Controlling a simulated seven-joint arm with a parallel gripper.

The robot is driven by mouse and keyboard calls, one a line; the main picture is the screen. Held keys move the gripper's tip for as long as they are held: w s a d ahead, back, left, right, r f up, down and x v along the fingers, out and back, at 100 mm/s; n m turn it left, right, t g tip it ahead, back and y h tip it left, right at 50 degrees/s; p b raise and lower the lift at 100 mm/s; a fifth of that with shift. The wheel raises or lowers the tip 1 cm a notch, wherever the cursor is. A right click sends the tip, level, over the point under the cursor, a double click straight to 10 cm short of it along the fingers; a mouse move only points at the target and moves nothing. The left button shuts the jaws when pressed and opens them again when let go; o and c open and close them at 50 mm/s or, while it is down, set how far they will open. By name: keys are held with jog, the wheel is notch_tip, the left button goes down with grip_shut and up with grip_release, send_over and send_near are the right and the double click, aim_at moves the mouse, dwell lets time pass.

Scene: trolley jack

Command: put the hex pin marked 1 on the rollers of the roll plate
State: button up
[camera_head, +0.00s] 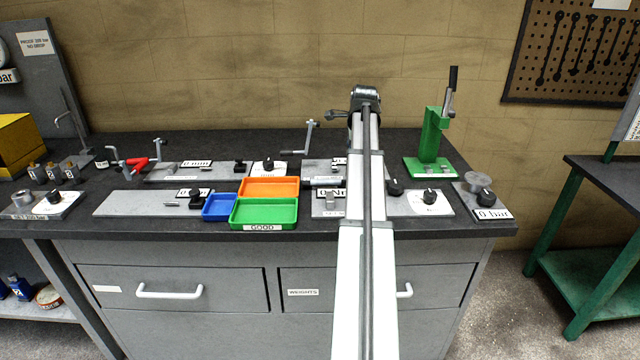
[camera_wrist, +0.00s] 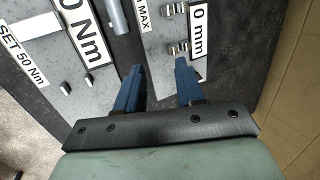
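My gripper (camera_wrist: 158,67) shows in the wrist view with its two blue fingers apart and nothing between them. It is above a grey plate (camera_wrist: 160,60) that bears a "0 mm" label (camera_wrist: 199,28). Short metal cylinders (camera_wrist: 178,47) lie on this plate just ahead of the fingertips. I cannot tell whether they are rollers or pins. In the head view my arm covers much of this plate (camera_head: 312,168), and the fingers are hidden.
A plate with a "0 Nm" label (camera_wrist: 84,33) is beside it in the wrist view. Orange (camera_head: 270,187), green (camera_head: 264,212) and blue (camera_head: 219,208) trays are left of my arm. A green press (camera_head: 432,145) stands to the right. The bench is crowded with fixtures.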

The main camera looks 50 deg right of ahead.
jog(key=w+n+y, duration=0.1)
jog(key=n, duration=0.2)
jog(key=n+y, duration=0.5)
jog(key=n, duration=2.8)
send_near(321, 180)
jog(key=x, duration=0.4)
jog(key=shift+w+r, duration=0.1)
jog(key=shift+w, duration=0.2)
jog(key=shift+s+x, duration=0.1)
jog(key=shift+x, duration=1.2)
jog(key=shift+s+x, duration=0.15)
jog(key=shift+x, duration=1.15)
jog(key=shift+d, duration=0.1)
grip_shut()
